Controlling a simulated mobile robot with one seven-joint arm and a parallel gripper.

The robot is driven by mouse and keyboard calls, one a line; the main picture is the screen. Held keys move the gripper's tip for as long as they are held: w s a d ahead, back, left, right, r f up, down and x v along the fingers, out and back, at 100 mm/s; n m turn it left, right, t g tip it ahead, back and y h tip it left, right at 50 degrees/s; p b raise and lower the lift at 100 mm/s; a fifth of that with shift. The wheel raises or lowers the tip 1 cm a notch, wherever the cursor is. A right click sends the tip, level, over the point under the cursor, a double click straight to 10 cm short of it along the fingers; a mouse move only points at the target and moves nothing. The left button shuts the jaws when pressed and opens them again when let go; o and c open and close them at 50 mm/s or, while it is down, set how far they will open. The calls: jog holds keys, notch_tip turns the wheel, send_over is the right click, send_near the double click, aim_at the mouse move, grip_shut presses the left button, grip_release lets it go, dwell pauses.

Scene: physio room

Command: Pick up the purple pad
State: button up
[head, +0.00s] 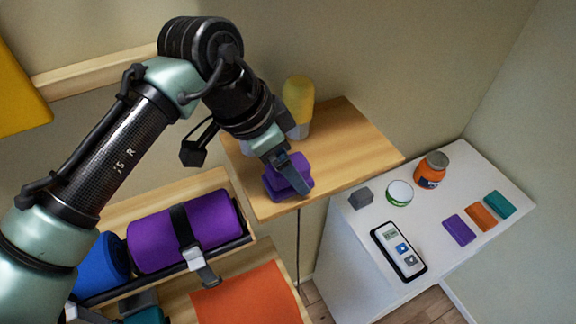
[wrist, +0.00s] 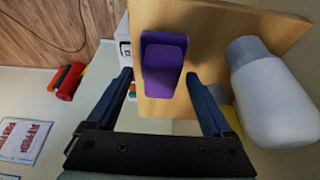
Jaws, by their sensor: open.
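A purple pad (head: 300,167) lies on the wooden shelf near its front edge, partly hidden by my gripper in the head view. In the wrist view the purple pad (wrist: 163,60) shows between the two fingers, with its raised upper part facing the camera. My gripper (wrist: 160,75) is open and empty, with one finger on each side of the pad and gaps showing there. In the head view my gripper (head: 287,173) is right over the pad. Whether a finger touches it cannot be told. A smaller flat purple piece (head: 459,230) lies on the white cabinet.
A yellow-topped bottle (head: 298,95) stands behind the pad on the wooden shelf (head: 350,150). The white cabinet (head: 350,245) holds a phone-like device (head: 398,250), an orange jar (head: 431,170) and small coloured pieces. A purple roll (head: 180,230) lies lower left. The shelf's right part is clear.

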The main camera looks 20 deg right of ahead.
jog(key=shift+d+f, duration=0.1)
jog(key=shift+f, duration=0.1)
jog(key=c, duration=1.2)
jog(key=shift+r, duration=0.1)
jog(key=shift+r+b, duration=0.4)
jog(key=shift+b, duration=0.05)
jog(key=shift+b+v, duration=0.85)
jog(key=shift+v, duration=0.35)
jog(key=a+b, duration=0.2)
jog(key=a, duration=0.6)
jog(key=a+b, duration=0.3)
jog(key=a, duration=0.4)
jog(key=shift+s+a+r, duration=0.1)
jog(key=shift+s+a, duration=0.1)
jog(key=shift+a, duration=0.2)
jog(key=shift+a+r, duration=0.1)
jog(key=shift+a, duration=0.6)
